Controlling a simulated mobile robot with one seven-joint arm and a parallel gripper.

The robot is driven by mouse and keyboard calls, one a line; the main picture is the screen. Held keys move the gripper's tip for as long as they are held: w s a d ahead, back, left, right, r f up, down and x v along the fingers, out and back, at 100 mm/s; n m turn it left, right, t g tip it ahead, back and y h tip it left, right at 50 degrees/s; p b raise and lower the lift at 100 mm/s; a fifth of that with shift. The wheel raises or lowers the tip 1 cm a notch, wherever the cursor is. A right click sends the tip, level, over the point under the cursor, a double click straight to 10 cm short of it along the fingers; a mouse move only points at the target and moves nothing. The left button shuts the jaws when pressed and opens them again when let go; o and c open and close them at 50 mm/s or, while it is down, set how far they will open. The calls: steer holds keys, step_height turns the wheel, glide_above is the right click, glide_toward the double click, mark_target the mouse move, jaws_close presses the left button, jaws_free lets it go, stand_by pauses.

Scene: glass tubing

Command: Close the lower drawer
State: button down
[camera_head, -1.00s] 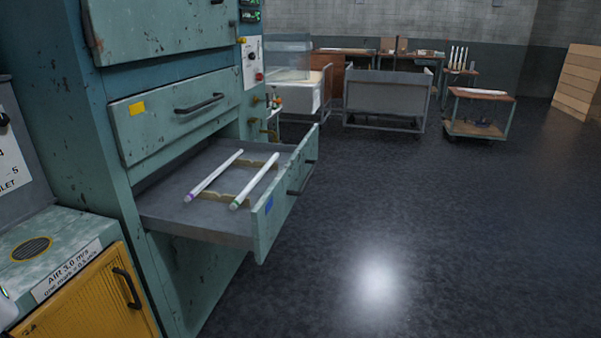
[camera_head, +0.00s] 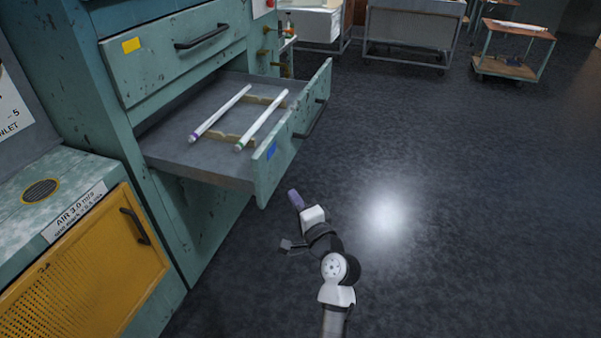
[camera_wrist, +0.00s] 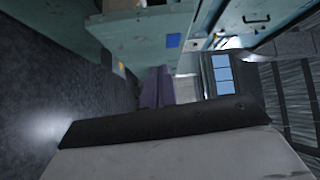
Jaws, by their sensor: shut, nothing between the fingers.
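The lower drawer (camera_head: 265,185) is pulled open from the green cabinet, with a blue label and a dark bar handle (camera_head: 313,118) on its front. Two white tubes, one purple-ended (camera_head: 222,111) and one green-ended (camera_head: 262,119), lie inside on notched brown supports. My gripper (camera_head: 294,198), with purple fingers, is shut and empty. It is in front of the drawer and appears below its front panel, apart from it. In the wrist view the shut fingers (camera_wrist: 157,86) point toward a green panel with a blue label (camera_wrist: 173,40), which looks like the drawer front.
The upper drawer (camera_head: 180,50), with a yellow label, is shut. A yellow perforated door (camera_head: 90,275) stands at the left under the air unit. Carts (camera_head: 408,35) stand at the back. The dark floor (camera_head: 450,200) to the right is clear.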

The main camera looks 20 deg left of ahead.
step_height(320, 180, down, 3)
steer(key=d+m, duration=0.2)
steer(key=d, duration=0.1)
steer(key=p, duration=0.3)
glide_toward(270, 173)
steer(key=w, duration=0.4)
steer(key=a, duration=0.1)
steer(key=a+r+p, duration=0.1)
steer(key=shift+w+a, duration=0.15)
steer(key=shift+a, duration=0.25)
steer(key=shift+a+f+p, duration=0.2)
steer(key=shift+a+p, duration=0.1)
steer(key=shift+a, duration=0.2)
steer(key=shift+a, duration=0.1)
